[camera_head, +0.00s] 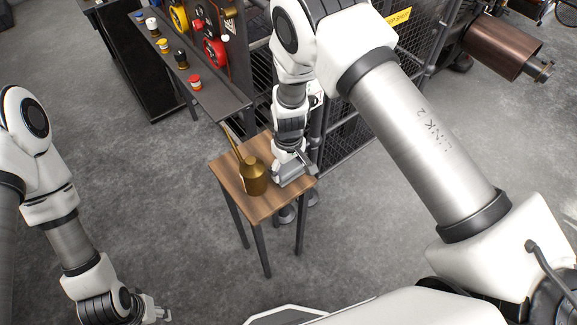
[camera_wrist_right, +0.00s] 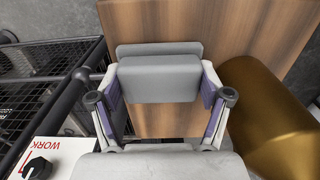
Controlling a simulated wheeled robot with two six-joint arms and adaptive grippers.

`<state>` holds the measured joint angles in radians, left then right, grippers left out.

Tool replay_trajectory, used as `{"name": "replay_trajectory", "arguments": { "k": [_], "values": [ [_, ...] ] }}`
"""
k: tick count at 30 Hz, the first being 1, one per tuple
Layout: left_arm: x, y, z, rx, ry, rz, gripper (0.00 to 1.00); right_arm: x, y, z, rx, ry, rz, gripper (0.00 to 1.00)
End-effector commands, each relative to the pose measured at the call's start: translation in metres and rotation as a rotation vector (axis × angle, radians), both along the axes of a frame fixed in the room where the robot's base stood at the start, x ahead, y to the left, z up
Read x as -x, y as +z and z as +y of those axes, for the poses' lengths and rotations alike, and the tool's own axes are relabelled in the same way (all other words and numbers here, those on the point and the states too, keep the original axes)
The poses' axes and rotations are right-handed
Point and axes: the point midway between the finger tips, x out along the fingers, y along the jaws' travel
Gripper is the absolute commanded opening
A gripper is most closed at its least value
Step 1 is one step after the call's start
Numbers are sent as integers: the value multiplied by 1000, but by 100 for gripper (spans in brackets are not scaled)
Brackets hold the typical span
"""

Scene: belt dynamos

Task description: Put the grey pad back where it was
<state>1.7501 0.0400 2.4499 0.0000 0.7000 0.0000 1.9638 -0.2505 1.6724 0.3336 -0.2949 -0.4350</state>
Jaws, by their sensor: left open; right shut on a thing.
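The grey pad (camera_wrist_right: 160,78) is a block with a wider, thin plate along its far side. In the right wrist view it sits between the two fingers of my right gripper (camera_wrist_right: 160,92), which is shut on it. In the head view my right gripper (camera_head: 294,173) is over the right part of the small wooden table (camera_head: 268,206), and its own parts hide much of the pad. I cannot tell whether the pad touches the tabletop. My left gripper (camera_head: 161,314) is open and empty at the bottom left, low in the view and away from the table.
A brass oil can (camera_head: 255,179) with a long spout stands on the table, close beside my right gripper. A dark bench (camera_head: 207,93) with several coloured knobs and a mesh fence (camera_head: 355,125) are behind. The floor left of the table is clear.

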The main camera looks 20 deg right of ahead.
Motion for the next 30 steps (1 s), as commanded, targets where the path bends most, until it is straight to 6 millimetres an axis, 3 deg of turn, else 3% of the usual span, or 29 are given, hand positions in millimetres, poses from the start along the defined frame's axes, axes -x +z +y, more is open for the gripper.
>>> {"name": "replay_trajectory", "arguments": {
  "k": [4,5,6,16,20,30],
  "values": [
    [0,-2,0,0,0,0,45,0,-4,0,0,0,0,39],
    [0,-1,0,0,0,0,45,0,-3,0,0,0,0,88],
    [0,-1,0,0,0,0,45,0,-2,0,0,0,0,100],
    [0,-1,0,0,0,0,45,0,-2,0,0,1,0,100],
    [0,-1,0,0,0,0,45,-1,8,0,2,2,-2,100],
    [0,-10,0,0,0,0,45,-1,89,0,1,1,-4,100]
  ]
}}
